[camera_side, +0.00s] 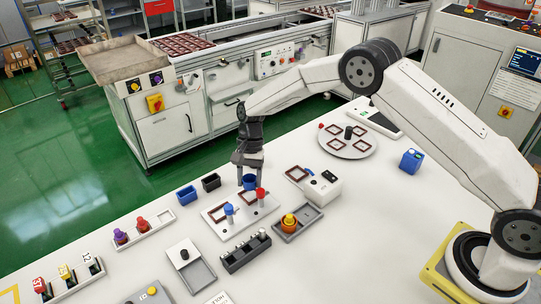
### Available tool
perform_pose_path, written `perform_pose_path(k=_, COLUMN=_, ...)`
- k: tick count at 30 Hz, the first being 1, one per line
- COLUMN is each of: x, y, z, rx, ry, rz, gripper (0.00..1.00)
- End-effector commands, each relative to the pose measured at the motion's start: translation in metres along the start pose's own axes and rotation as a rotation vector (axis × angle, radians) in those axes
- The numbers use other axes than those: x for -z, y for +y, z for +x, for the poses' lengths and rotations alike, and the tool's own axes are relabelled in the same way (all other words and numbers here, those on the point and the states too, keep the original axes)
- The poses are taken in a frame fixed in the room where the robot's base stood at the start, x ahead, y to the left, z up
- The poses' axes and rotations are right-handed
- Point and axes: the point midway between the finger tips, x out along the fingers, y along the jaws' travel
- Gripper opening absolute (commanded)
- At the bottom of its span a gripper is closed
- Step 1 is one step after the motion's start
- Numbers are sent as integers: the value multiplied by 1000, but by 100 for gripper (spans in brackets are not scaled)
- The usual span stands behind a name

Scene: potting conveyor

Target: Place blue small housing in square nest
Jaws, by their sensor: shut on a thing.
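My gripper (248,168) points down over the white fixture plate and is shut on the blue small housing (250,183). The housing is just below the fingertips, at the back edge of the plate. The white plate (222,232) carries dark red square frames, one (218,213) at the left and one (246,198) close below the housing. I cannot tell whether the housing touches the plate or which frame is the square nest.
A blue box (186,196) and a black box (211,182) stand left of the plate. A grey tray with an orange-yellow part (289,222) and a black block (245,253) are in front. A white device (322,188) is to the right. Bare table lies at the lower right.

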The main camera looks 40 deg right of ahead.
Motion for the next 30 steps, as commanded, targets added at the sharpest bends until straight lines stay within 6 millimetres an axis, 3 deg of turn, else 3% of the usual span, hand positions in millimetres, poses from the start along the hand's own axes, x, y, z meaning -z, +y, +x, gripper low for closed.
perform_pose_path(k=10, x=9, y=0, z=20, rx=1, ry=0, rz=0, gripper=0)
perform_pose_path(k=30, x=10, y=0, z=24, rx=2, ry=1, rz=0, gripper=0)
